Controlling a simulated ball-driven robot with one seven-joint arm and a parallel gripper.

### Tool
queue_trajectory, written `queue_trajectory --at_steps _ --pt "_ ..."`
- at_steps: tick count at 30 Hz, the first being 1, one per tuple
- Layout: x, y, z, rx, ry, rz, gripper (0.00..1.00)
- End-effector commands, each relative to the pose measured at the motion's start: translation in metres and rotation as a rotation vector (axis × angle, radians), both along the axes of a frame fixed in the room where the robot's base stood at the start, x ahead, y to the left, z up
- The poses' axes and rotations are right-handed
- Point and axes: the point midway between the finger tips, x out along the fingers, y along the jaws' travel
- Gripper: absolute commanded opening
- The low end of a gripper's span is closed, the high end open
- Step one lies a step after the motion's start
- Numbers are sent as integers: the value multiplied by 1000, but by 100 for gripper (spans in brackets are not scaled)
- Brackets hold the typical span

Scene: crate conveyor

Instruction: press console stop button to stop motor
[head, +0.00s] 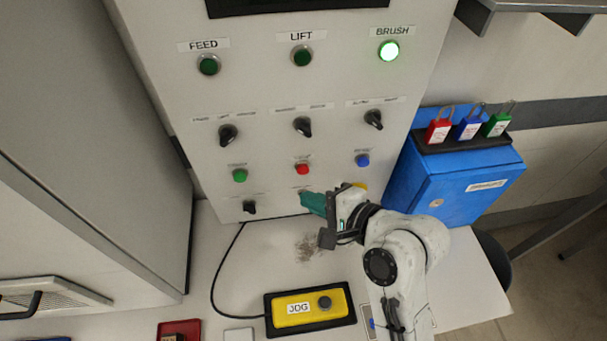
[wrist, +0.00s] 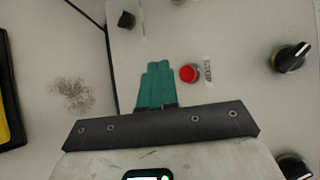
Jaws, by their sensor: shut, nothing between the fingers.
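The console (head: 265,100) is a pale upright panel with labelled lamps, knobs and buttons. The red button (head: 302,169) sits in its lower button row, between a green button (head: 239,175) and a blue button (head: 362,160). In the wrist view the red button (wrist: 190,73) is just right of my fingertips, with a small blurred label beside it. My gripper (head: 304,201) has teal fingers, shut and empty, just below the red button in the head view. The fingers (wrist: 158,66) look apart from the button in the wrist view. The BRUSH lamp (head: 389,50) is lit green.
Black knobs (head: 303,126) stick out above the buttons, and another (head: 249,207) is at lower left. A yellow JOG box (head: 310,308) with a cable lies on the table. A blue box (head: 455,178) with padlocks stands at right.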

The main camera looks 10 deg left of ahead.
Motion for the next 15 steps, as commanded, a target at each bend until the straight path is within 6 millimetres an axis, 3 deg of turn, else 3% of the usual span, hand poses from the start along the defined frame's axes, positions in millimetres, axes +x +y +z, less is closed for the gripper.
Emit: queue_trajectory --at_steps 6,15 --pt "23 7 1 0 0 0 0" --pt "33 10 0 0 1 1 0"
